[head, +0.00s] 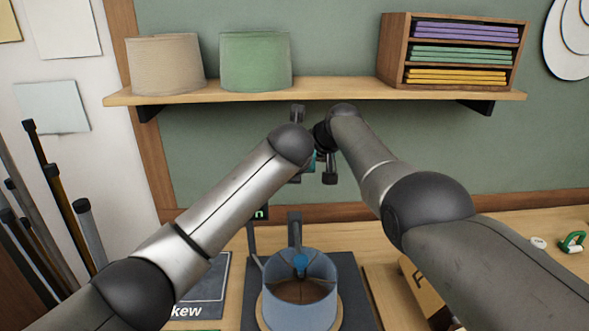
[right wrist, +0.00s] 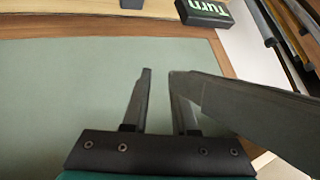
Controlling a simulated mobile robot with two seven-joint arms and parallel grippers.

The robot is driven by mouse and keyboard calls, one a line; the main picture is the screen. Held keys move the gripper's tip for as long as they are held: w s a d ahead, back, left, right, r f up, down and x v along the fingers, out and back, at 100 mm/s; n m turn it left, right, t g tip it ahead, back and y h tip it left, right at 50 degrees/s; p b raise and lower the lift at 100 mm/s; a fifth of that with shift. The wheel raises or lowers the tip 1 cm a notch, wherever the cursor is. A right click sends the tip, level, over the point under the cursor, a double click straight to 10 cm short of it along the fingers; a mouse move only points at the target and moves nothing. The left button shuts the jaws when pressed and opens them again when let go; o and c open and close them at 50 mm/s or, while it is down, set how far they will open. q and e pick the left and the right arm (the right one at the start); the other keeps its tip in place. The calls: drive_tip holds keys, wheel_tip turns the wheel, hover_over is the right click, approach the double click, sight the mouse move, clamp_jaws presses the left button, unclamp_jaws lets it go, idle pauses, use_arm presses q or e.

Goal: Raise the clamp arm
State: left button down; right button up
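A grey upright post (head: 294,230) stands behind an open blue-grey drum (head: 299,304). A blue knob or tip (head: 300,262) shows in front of the post, over the drum's inside. I cannot tell which part is the clamp arm. My two arms meet above and behind the drum, in front of the green wall. The left gripper (head: 296,172) is mostly hidden behind its arm, and its fingers cannot be made out. The right gripper's fingers are mostly hidden in the head view. In the right wrist view the right gripper (right wrist: 160,76) is open, with a narrow empty gap.
A shelf (head: 330,91) holds a beige shade (head: 165,64), a green shade (head: 255,62) and a wooden rack (head: 392,50). A black "Turn" box (right wrist: 205,12) shows in the right wrist view. Rods (head: 60,195) lean at left. A brown box (head: 425,295) lies right of the drum.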

drive_tip(key=o, duration=0.7)
drive_tip(key=shift+c, duration=0.2)
drive_tip(key=shift+d+r, duration=0.1)
drive_tip(key=shift+r, duration=0.1)
